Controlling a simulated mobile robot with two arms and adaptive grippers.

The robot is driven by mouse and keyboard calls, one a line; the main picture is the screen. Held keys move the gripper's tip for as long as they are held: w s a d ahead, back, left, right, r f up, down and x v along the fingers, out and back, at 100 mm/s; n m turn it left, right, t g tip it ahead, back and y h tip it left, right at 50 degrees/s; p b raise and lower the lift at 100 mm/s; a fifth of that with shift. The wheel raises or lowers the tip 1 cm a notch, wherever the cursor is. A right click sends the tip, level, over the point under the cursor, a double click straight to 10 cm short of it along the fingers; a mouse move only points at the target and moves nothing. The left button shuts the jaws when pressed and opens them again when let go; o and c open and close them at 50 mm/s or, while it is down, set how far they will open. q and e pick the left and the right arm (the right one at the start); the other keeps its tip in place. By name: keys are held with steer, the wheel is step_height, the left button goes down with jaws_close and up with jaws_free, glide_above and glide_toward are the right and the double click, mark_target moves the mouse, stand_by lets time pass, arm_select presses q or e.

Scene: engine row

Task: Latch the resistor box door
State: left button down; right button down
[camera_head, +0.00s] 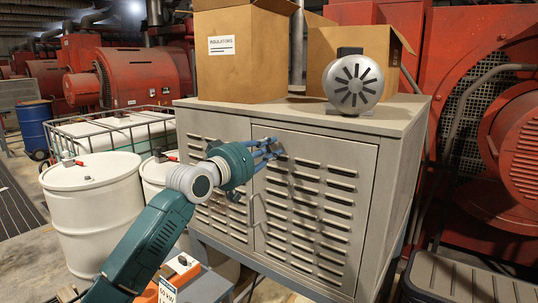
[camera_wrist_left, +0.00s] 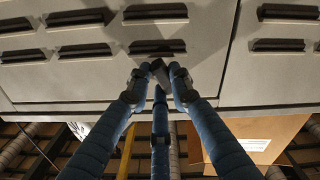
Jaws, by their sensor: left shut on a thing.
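The resistor box (camera_head: 405,150) is a grey metal cabinet with louvred front panels. Its right-hand door (camera_head: 318,200) lies about flush with the front, with a thin dark seam around it. A bent handle (camera_head: 256,212) shows at the door's left edge. My left gripper (camera_head: 274,150) is at the upper left of this door. In the left wrist view its blue fingers (camera_wrist_left: 163,78) are closed together on a small dark piece by a louvre. I cannot tell whether that piece belongs to the door. My right gripper is not in view.
Cardboard boxes (camera_head: 243,60) and a grey motor (camera_head: 354,82) stand on the cabinet top. White drums (camera_head: 92,215) stand at the left, close to my left arm. Red machinery (camera_head: 500,130) fills the right side. An orange-and-white box (camera_head: 180,270) sits low in front.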

arm_select(q)
steer(key=m, duration=0.2)
steer(key=shift+f+m+b, duration=0.1)
steer(key=shift+m+b, duration=0.3)
steer(key=shift+m, duration=1.4)
steer(key=c, duration=1.5)
jaws_free()
steer(key=shift+c, duration=0.2)
